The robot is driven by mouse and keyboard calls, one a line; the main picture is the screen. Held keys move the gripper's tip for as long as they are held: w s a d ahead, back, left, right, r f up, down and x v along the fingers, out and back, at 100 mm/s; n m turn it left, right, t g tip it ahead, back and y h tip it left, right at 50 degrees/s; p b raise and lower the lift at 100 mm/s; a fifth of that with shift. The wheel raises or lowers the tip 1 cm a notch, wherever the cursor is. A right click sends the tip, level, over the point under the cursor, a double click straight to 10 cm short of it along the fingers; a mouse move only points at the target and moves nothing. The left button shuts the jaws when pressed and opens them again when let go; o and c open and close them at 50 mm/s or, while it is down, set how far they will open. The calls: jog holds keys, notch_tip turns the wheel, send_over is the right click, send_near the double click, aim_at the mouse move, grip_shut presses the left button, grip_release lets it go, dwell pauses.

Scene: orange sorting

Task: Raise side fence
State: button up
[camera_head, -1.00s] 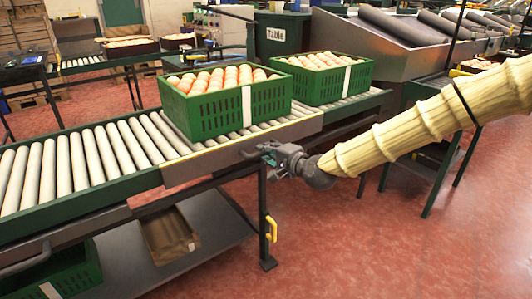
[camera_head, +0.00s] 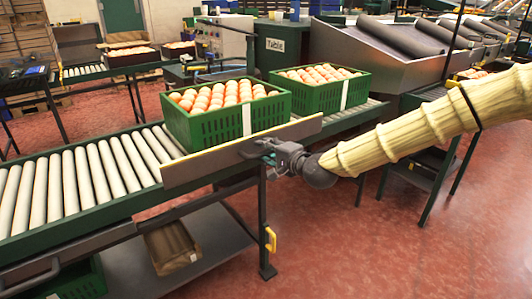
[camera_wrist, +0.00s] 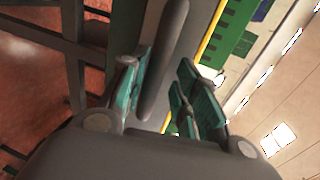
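The side fence (camera_head: 210,164) is a long grey-brown plate with a yellow top edge along the front of the roller conveyor. The yellow fence edge (camera_wrist: 210,35) shows beyond the bar.
The nearer crate and a second green crate (camera_head: 322,101) hold oranges on the rollers (camera_head: 75,185). A lower shelf (camera_head: 205,240) carries a brown box (camera_head: 171,248). A yellow handle (camera_head: 270,239) is on the conveyor leg. Red floor (camera_head: 370,260) is clear at right.

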jog(key=shift+f, duration=0.15)
jog(key=v, duration=1.2)
dwell(0.3)
jog(key=s+f+n+g+h, duration=0.15)
jog(key=s+f, duration=0.35)
jog(key=f, duration=0.5)
jog(key=s+d+f+n+g+h, duration=0.1)
jog(key=s+f+g, duration=0.25)
jog(key=f, duration=0.75)
jog(key=s+f+n+g+h, duration=0.1)
jog(key=s+f, duration=0.5)
jog(key=f, duration=0.4)
jog(key=s+d+f+n+g+h, duration=0.2)
jog(key=s+d+f, duration=0.35)
jog(key=s, duration=0.35)
jog(key=s+d+f+n+g+h, duration=0.2)
jog(key=s+d+f, duration=0.2)
jog(key=s+f, duration=0.4)
jog(key=s+d+f+n+g+h, duration=0.2)
jog(key=s+d+f+n+g, duration=0.3)
jog(key=s, duration=0.6)
notch_tip(320, 180, up, 35)
jog(key=m+t+p, duration=0.2)
jog(key=p, duration=3.3)
jog(key=shift+a+p, duration=0.2)
jog(key=shift+p, duration=0.2)
